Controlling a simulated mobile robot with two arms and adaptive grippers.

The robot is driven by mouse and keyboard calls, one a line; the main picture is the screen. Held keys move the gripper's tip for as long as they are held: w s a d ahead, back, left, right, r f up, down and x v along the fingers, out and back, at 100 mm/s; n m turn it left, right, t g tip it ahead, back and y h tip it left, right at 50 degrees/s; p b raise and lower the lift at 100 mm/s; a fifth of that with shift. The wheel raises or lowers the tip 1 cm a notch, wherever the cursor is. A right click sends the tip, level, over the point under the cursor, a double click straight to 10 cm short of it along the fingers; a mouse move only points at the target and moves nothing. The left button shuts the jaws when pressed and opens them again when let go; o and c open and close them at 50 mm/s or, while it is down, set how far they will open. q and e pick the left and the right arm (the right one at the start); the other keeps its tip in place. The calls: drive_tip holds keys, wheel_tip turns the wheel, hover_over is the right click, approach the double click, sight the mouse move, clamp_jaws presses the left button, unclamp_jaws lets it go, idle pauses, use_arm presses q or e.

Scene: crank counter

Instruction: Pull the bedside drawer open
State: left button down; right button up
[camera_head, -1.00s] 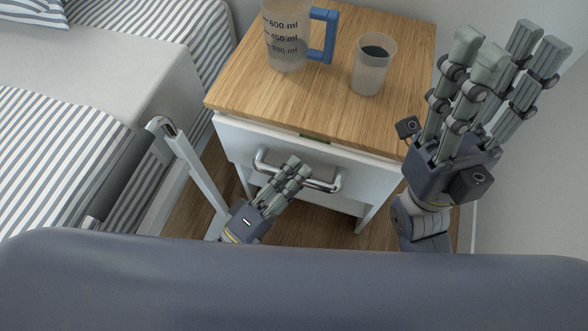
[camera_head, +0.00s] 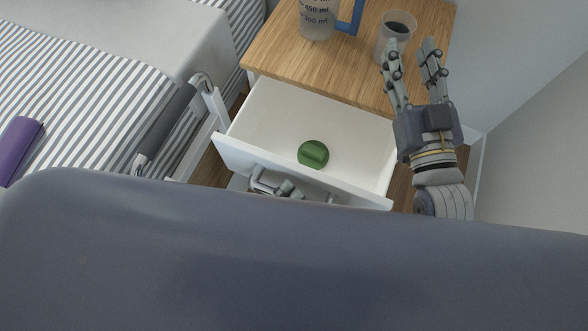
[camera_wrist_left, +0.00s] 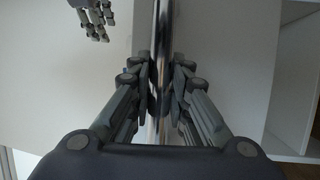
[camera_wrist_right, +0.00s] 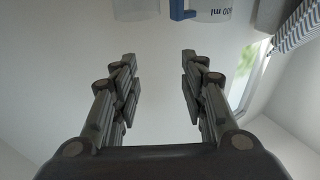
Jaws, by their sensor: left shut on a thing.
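The white bedside drawer (camera_head: 270,107) stands pulled out from under the wooden nightstand top (camera_head: 290,62). A round green object (camera_head: 313,154) lies inside it near the front. My left gripper (camera_head: 290,188) is at the metal handle (camera_head: 258,176) on the drawer front, partly hidden by my own body. In the left wrist view its fingers (camera_wrist_left: 160,82) are closed around the shiny handle bar (camera_wrist_left: 162,40). My right gripper (camera_head: 408,62) is raised at the nightstand's right side, near the cup. In the right wrist view its fingers (camera_wrist_right: 160,75) are apart with nothing between them.
A measuring jug with a blue handle (camera_head: 320,22) and a cup with dark contents (camera_head: 394,34) stand on the top. The striped bed (camera_head: 75,85) and its rail (camera_head: 180,125) are at the left, with a purple object (camera_head: 18,148) on the bed. A wall is at the right.

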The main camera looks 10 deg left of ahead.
use_arm(q)
drive_tip(key=shift+s+a+p, duration=0.15)
drive_tip(key=shift+s+a, duration=0.05)
drive_tip(key=shift+s, duration=0.45)
drive_tip(key=shift+s+a+p, duration=0.15)
drive_tip(key=shift+s, duration=0.45)
use_arm(e)
drive_tip(key=shift+d+f+g+h, duration=0.2)
drive_tip(key=shift+f+g, duration=0.3)
drive_tip(key=shift+f, duration=0.45)
drive_tip(key=shift+d+f+g+h, duration=0.1)
drive_tip(key=shift+f+g+h, duration=0.1)
drive_tip(key=shift+f+g, duration=0.5)
drive_tip(key=shift+f, duration=0.2)
use_arm(q)
drive_tip(key=c, duration=1.8)
unclamp_jaws()
use_arm(e)
drive_tip(key=shift+a, duration=0.1)
use_arm(q)
drive_tip(key=v, duration=1.2)
